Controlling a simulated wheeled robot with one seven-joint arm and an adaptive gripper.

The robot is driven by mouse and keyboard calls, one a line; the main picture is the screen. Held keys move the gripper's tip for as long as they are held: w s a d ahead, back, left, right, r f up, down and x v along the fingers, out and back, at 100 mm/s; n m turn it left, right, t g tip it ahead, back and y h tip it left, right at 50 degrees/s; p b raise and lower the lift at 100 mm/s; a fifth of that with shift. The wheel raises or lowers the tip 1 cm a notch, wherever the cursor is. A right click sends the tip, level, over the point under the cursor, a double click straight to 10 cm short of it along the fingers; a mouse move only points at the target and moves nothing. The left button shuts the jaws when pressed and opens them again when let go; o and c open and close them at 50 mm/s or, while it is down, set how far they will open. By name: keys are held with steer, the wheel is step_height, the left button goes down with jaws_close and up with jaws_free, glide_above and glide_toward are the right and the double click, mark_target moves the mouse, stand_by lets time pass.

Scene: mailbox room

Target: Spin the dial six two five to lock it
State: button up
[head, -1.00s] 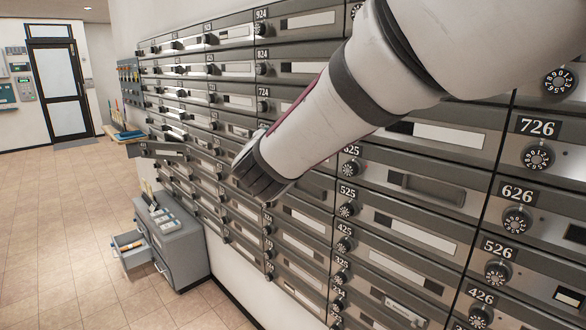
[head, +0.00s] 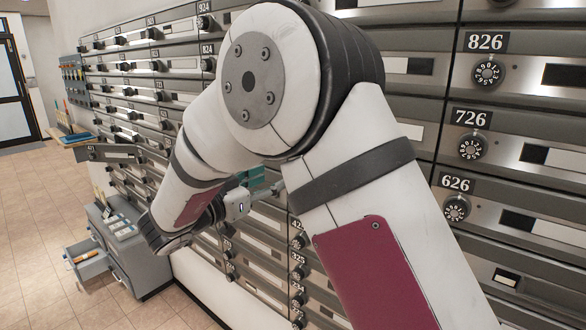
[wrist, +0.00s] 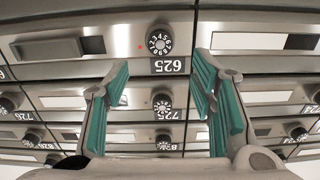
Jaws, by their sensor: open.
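The 625 dial (wrist: 159,41) is a round black knob with white numbers on a steel mailbox door. In the wrist view it shows upside down at the upper middle, with its black 625 plate (wrist: 170,65) just below and a small red light at its left. My gripper (wrist: 158,75) is open and empty, its teal fingers apart on either side of the plate, with the dial beyond the fingertips and not touched. In the head view my gripper (head: 262,184) is mostly behind my arm, and the 625 dial is hidden there.
Other dials sit close by, such as the 725 dial (wrist: 162,105) in the wrist view and the 626 dial (head: 456,208) in the head view. A grey cabinet (head: 135,240) with an open drawer (head: 88,262) stands at the lower left. Tiled floor is clear at far left.

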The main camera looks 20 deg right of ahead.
steer(key=x, duration=0.9)
steer(key=shift+w+d, duration=0.1)
steer(key=c, duration=1.1)
